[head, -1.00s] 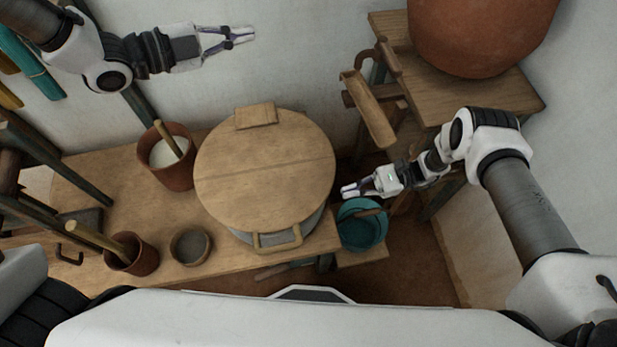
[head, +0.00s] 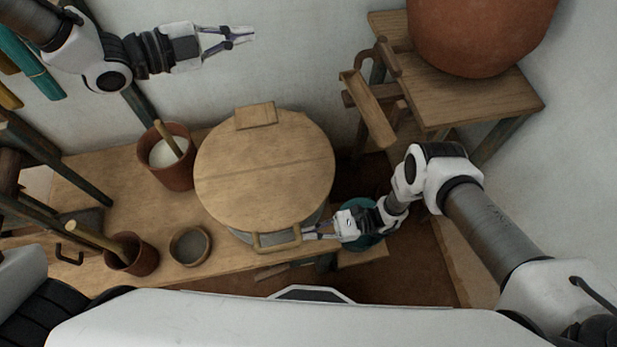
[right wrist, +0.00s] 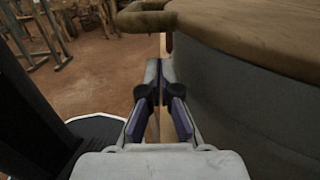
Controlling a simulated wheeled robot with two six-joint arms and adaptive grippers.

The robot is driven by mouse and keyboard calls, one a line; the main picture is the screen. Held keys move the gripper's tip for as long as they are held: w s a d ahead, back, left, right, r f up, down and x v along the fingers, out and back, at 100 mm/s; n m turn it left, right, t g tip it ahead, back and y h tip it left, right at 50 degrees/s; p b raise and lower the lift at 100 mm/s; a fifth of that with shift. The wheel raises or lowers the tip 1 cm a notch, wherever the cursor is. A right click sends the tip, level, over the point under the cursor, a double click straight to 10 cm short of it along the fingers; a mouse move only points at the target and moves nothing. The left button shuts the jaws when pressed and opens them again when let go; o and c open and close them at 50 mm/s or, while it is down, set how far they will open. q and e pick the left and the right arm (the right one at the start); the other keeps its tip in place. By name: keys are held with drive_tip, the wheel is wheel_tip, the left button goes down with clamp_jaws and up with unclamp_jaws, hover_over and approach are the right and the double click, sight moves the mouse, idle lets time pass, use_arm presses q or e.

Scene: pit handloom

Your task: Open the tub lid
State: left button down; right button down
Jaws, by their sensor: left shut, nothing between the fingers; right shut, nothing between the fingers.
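The tub (head: 318,222) stands on a wooden bench with its round wooden lid (head: 262,180) lying on top. The lid has a flat wooden block (head: 256,115) at its back edge, and a wooden loop handle (head: 277,240) is at the front. My right gripper (head: 308,231) is shut and empty, its tips just right of the loop handle. In the right wrist view the grey tub wall (right wrist: 235,95) is right of the fingers, with the lid rim (right wrist: 260,35) above and the handle (right wrist: 147,17) ahead. My left gripper (head: 247,36) is shut and empty, high at the back left.
A clay pot of white liquid (head: 168,158), a small bowl (head: 190,245) and a clay cup with a stick (head: 133,254) stand left of the tub on the bench (head: 105,185). A teal bucket (head: 362,240) is partly behind my right gripper. A large clay jar (head: 480,35) stands on a side table.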

wheel_tip(320, 180, up, 2)
drive_tip(key=shift+s+a+r, duration=0.1)
drive_tip(key=shift+a, duration=0.05)
wheel_tip(320, 180, up, 2)
drive_tip(key=shift+r+m, duration=0.2)
drive_tip(key=shift+m, duration=0.2)
use_arm(q)
drive_tip(key=c, duration=1.9)
unclamp_jaws()
drive_tip(key=o, duration=0.8)
